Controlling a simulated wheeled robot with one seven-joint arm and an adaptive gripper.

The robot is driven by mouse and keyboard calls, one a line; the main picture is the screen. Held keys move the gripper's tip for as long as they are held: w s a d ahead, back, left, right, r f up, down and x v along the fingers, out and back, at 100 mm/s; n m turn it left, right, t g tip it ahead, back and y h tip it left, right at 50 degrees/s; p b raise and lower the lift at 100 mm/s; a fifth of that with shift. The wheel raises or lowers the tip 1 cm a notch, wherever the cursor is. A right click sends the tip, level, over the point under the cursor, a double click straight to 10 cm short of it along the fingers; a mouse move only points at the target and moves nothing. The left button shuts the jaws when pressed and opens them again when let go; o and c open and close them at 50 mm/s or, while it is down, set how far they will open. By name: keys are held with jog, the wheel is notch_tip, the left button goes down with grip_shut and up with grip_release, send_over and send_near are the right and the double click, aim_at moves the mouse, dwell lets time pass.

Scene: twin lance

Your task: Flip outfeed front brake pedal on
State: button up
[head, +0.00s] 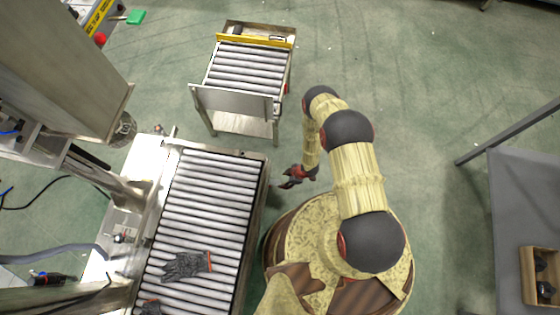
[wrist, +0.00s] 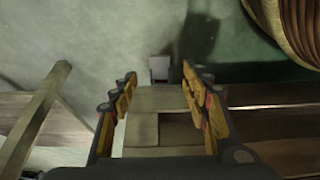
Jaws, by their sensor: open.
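My gripper (head: 287,178) hangs low beside the right edge of the large roller conveyor (head: 262,200) in the head view. In the wrist view my gripper (wrist: 158,82) has its two fingers spread apart with nothing held between them. A small pale block with a dark reddish lower part (wrist: 160,69) shows just beyond and between the fingertips, near the floor. It may be a brake pedal, but I cannot tell for sure. No pedal can be made out clearly in the head view.
A smaller roller cart (head: 247,68) stands at the back with a metal plate (head: 232,101) across its near end. Grey gloves (head: 186,265) lie on the large conveyor's rollers. A grey table (head: 515,210) with a wooden box stands at right. The green floor between is clear.

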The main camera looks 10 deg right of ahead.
aim_at(279, 183)
jog(key=b+x, duration=0.3)
jog(key=x, duration=0.4)
jog(key=shift+f, duration=0.15)
jog(key=shift+c, duration=0.4)
jog(key=c, duration=1.1)
jog(key=shift+d, duration=0.1)
jog(key=shift+s+d+f+t+y, duration=0.15)
jog(key=shift+f+y, duration=0.15)
jog(key=shift+y, duration=0.15)
jog(key=shift+d+f+t+y, duration=0.1)
jog(key=shift+f+t+y, duration=0.05)
jog(key=shift+f+y, duration=0.25)
jog(key=shift+f+t+y, duration=0.35)
jog(key=shift+f+y, duration=0.15)
jog(key=shift+y, duration=0.5)
jog(key=shift+f+t+y, duration=0.35)
jog(key=shift+f+y, duration=0.2)
jog(key=shift+y, duration=0.4)
